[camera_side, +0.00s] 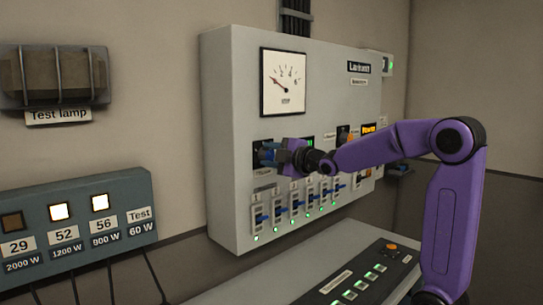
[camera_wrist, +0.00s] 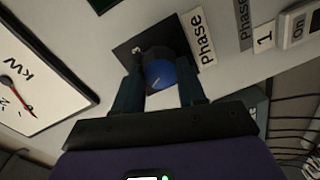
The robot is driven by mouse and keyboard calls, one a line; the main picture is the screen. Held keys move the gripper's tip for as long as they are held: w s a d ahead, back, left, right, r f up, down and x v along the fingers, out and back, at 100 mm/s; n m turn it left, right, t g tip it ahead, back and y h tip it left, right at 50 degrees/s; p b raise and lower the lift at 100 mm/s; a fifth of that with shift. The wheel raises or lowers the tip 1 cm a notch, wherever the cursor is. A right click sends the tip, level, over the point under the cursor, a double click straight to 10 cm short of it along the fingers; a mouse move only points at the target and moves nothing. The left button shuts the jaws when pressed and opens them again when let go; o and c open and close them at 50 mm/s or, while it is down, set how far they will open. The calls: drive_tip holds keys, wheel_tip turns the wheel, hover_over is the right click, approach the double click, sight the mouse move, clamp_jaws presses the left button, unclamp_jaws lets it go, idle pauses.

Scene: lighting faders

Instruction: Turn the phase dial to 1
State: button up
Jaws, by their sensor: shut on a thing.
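The phase dial is a blue round knob (camera_wrist: 162,73) on a dark square plate (camera_wrist: 125,52), seen in the wrist view with the "Phase" label (camera_wrist: 203,37) to its right. A short pale mark shows on its face, slanting toward the lower left. A small pale character near the plate's upper left edge is too small to read surely. My gripper (camera_wrist: 161,78) has one finger on each side of the knob and is shut on it. In the side view my gripper (camera_side: 269,153) reaches the panel at the dial and largely hides it.
The grey panel (camera_side: 225,120) carries a meter (camera_side: 283,82) above the dial and several blue-handled faders (camera_side: 293,212) with green lights close below. An orange display (camera_side: 369,128) sits to the right. A desk console (camera_side: 362,280) stands below; a lamp-load box (camera_side: 100,190) is at left.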

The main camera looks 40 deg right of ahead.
drive_tip(key=n, duration=0.6)
drive_tip(key=shift+f+h, duration=0.15)
drive_tip(key=shift+h, duration=0.15)
idle(0.4)
drive_tip(key=o, duration=1.1)
drive_tip(key=shift+c, duration=0.2)
drive_tip(key=shift+s, duration=0.1)
drive_tip(key=s+r, duration=0.1)
drive_tip(key=s, duration=1.6)
drive_tip(key=shift+a, duration=0.35)
